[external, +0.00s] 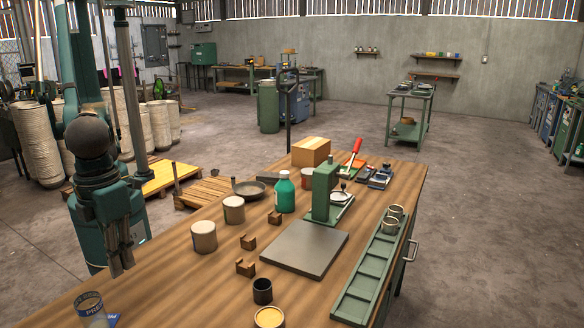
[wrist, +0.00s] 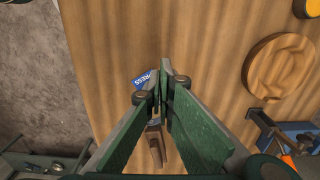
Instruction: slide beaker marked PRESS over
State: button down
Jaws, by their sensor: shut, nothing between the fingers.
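The beaker marked PRESS (external: 92,312) stands on the wooden bench at the bottom left of the external view. It looks clear, with a blue lettered band near the top, and the frame cuts off its base. In the wrist view a blue PRESS label (wrist: 141,80) shows just left of the fingertips; the rest there is hidden or too faint to tell. My gripper (external: 122,268) points down beyond the beaker, near the bench's left edge, apart from it in the picture. In the wrist view my gripper's green fingers (wrist: 161,82) meet at the tips, shut and empty.
On the bench (external: 180,290) stand white cans (external: 203,237), small wooden blocks (external: 246,267), a black cup (external: 262,291) and a yellow-topped round container (external: 269,317). A grey plate (external: 304,248) and green rack (external: 367,275) lie further right. Bare wood lies between beaker and cups.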

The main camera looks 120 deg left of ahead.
aim_at(84, 299)
dwell(0.3)
jog(key=s+d+n+p, duration=0.6)
jog(key=s+n, duration=0.5)
jog(key=n, duration=0.3)
jog(key=shift+s+d+r+p, duration=0.2)
jog(key=shift+r+p, duration=0.15)
jog(key=shift+p, duration=0.05)
jog(key=shift+f, duration=0.1)
jog(key=shift+f, duration=4.8)
jog(key=shift+w+d+f, duration=0.1)
jog(key=shift+w+d, duration=0.2)
jog(key=shift+w, duration=0.65)
jog(key=shift+w+d, duration=0.3)
jog(key=shift+w, duration=0.6)
jog(key=shift+w, duration=0.1)
